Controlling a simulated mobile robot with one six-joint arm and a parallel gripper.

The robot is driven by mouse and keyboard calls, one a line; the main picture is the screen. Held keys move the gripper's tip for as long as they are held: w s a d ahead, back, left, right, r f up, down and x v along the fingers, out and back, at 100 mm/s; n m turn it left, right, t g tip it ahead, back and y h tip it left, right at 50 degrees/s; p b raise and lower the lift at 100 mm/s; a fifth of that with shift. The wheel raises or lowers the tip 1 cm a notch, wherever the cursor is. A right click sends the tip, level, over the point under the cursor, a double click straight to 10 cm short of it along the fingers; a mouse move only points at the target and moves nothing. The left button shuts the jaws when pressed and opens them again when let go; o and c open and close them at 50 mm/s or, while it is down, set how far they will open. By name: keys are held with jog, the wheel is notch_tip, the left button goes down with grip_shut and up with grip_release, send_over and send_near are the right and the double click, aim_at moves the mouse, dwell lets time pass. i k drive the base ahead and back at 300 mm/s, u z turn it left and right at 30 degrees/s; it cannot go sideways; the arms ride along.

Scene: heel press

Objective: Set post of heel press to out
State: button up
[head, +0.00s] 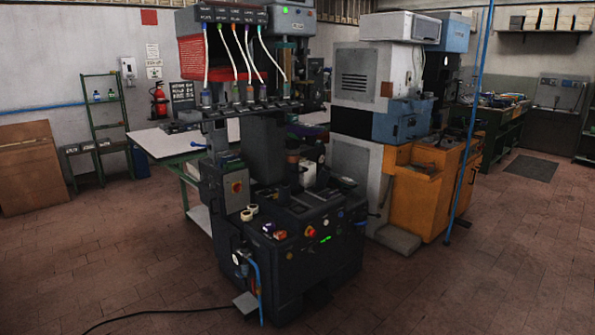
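The heel press (312,262) is the dark machine in the middle of the head view, standing on the tiled floor. Its front panel has small knobs, a red button (310,232) and a green lit display (325,239). A grey side box (237,190) with a red switch is on its left. A small pale upright part (308,172) stands in the working area under the head. I cannot tell whether this is the post, or what position the post is in. My gripper is not in view.
A grey foot pedal (246,302) and a black cable (150,312) lie on the floor front left. An orange machine (415,205) stands close on the right, with a blue pole (467,150) beside it. Open floor lies at front left and front right.

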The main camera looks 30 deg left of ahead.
aim_at(293, 145)
jog(key=u, duration=0.35)
jog(key=i, duration=1.6)
jog(key=u, duration=0.85)
jog(key=i, duration=0.5)
jog(key=u, duration=0.9)
jog(key=i, duration=0.65)
jog(key=u, duration=0.4)
